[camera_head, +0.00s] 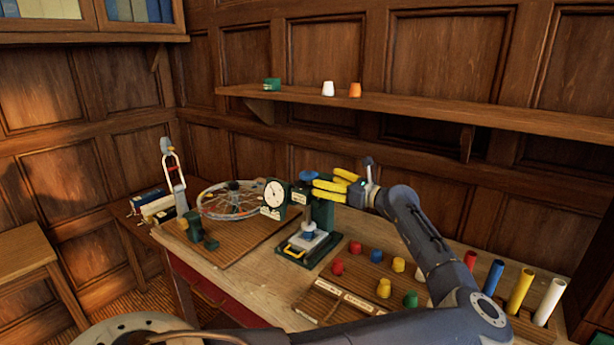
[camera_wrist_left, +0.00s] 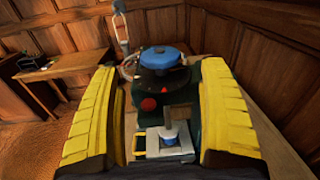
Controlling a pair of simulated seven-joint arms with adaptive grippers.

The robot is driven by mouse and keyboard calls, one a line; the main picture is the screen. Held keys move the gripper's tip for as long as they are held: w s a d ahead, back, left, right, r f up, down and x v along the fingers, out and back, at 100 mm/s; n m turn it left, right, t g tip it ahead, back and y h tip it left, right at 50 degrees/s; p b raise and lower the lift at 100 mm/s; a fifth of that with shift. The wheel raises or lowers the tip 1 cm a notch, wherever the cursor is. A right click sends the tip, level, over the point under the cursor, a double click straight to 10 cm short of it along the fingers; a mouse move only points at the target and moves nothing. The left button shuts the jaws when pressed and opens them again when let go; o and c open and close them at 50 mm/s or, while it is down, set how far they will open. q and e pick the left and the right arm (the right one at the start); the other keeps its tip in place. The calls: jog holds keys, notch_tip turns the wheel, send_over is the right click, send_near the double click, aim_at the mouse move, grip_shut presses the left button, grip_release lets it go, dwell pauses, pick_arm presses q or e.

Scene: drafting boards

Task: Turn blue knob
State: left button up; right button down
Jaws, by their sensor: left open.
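The blue knob (camera_head: 309,175) sits on top of a green upright press-like device with a round white dial (camera_head: 274,193). My left gripper (camera_head: 327,182) has yellow fingers and is just right of the knob, at about its height. In the left wrist view the blue knob (camera_wrist_left: 163,57) shows as a round disc on a dark top, between and beyond the two spread fingertips (camera_wrist_left: 158,68). The gripper is open and holds nothing. I cannot tell whether a finger touches the knob. My right gripper is not in view.
Colored pegs (camera_head: 384,288) stand on a board right of the device, with several tall cylinders (camera_head: 520,290) farther right. A spoked wheel (camera_head: 230,201) lies to the left. A wall shelf (camera_head: 420,107) with small cups runs above. Bare tabletop (camera_head: 262,290) lies in front.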

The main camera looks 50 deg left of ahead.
aim_at(307, 173)
pick_arm(q)
jog(key=a, duration=0.2)
jog(key=s+a, duration=0.1)
jog(key=a, duration=0.5)
jog(key=shift+s, duration=0.3)
jog(key=shift+c, duration=0.5)
jog(key=c, duration=1.3)
